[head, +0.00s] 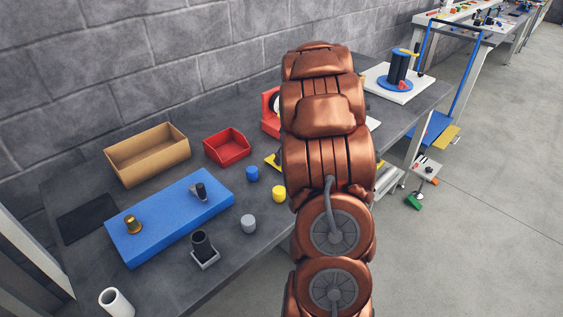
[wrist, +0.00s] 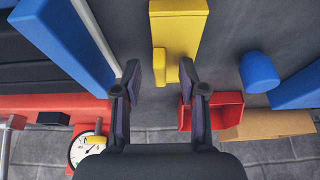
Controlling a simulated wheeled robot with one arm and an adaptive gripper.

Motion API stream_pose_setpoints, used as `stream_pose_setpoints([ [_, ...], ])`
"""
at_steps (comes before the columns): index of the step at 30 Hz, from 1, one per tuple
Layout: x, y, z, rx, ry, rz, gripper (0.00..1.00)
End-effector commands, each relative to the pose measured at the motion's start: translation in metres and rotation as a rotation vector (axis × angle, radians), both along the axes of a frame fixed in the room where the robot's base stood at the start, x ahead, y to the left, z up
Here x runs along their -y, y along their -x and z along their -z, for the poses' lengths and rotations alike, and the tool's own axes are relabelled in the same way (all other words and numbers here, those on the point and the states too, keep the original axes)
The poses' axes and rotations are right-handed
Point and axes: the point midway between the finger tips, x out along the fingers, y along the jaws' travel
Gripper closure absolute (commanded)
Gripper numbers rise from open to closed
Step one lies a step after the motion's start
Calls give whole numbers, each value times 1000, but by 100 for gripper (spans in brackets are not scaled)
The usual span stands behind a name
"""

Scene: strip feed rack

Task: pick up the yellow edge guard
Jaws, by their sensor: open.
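The yellow edge guard (wrist: 180,28) is at the top middle of the wrist view, a flat yellow piece with a raised tab (wrist: 159,62) on its left side. My gripper (wrist: 160,78) is open, its two dark fingers pointing toward the guard. In the picture the tab shows between the fingertips; I cannot tell how far apart they are in depth. In the head view only a small yellow part (head: 271,162) shows beside my copper-coloured arm, which hides the rest and the gripper.
A blue cylinder (wrist: 258,70), a red bin (wrist: 229,111) and a cardboard box (wrist: 270,125) lie right of the gripper in the wrist view. A blue bar (wrist: 62,42) and a red gauge stand with a dial (wrist: 84,150) are left. A yellow cylinder (head: 279,194) stands near the bench's front edge.

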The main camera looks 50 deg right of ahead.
Motion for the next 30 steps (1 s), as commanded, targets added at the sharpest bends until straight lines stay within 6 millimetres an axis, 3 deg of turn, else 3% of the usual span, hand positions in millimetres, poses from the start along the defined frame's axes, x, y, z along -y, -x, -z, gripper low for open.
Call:
stream_pose_setpoints([
  [5, 0, 0, 0, 0, 0, -1, 58],
  [17, 0, 0, 0, 0, 0, -1, 99],
  [30, 0, 0, -5, 1, 1, -2, 100],
])
